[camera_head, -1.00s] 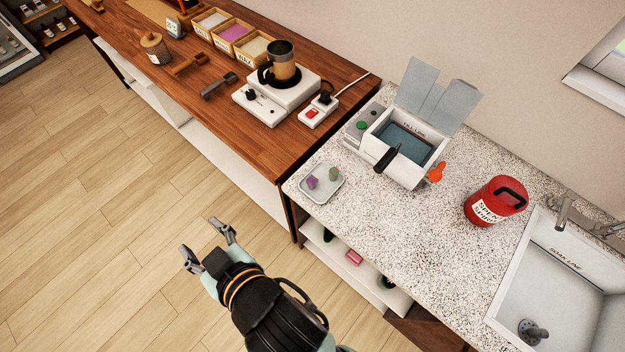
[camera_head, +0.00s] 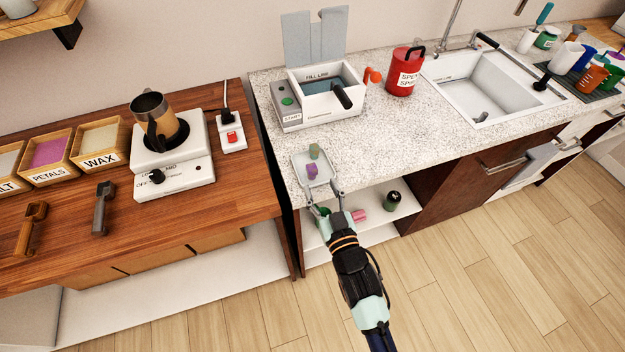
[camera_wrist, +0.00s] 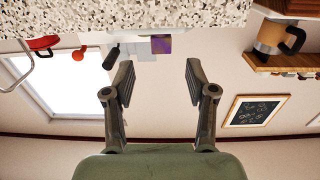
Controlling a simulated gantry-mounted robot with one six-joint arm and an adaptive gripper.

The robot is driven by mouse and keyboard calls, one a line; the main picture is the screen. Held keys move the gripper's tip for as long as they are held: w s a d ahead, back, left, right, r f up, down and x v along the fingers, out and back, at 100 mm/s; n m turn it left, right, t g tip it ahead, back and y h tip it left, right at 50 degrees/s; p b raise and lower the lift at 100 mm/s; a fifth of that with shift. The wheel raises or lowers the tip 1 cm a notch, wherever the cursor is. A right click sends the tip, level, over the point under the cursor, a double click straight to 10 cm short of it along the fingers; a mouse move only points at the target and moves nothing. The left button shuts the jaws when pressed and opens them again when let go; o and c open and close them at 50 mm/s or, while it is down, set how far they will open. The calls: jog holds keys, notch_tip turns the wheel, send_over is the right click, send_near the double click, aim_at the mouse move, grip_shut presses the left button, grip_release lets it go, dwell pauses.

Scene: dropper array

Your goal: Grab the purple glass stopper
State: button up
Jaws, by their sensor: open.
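The purple glass stopper (camera_head: 311,171) stands on a small pale tray (camera_head: 326,180) at the front left corner of the speckled counter. A greenish stopper (camera_head: 314,151) stands just behind it on the same tray. My gripper (camera_head: 324,190) is open and empty at the tray's front edge, its fingers pointing toward the purple stopper. In the wrist view, which looks upside down, the purple stopper (camera_wrist: 161,44) shows beyond and between the two spread fingertips (camera_wrist: 160,75). The fingers do not appear to touch it.
Behind the tray stands a white bath (camera_head: 325,105) with raised lids and a dark handle. A red canister (camera_head: 405,72) and a sink (camera_head: 490,90) are to the right. A wooden counter (camera_head: 150,235) with a hot plate (camera_head: 175,165) is left. Shelves lie below the counter.

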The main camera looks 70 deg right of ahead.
aim_at(313, 171)
jog(key=p+x, duration=0.1)
jog(key=x, duration=0.6)
jog(key=shift+w+d+r, duration=0.1)
jog(key=shift+w+d, duration=0.1)
jog(key=shift+w, duration=0.1)
jog(key=c, duration=1.1)
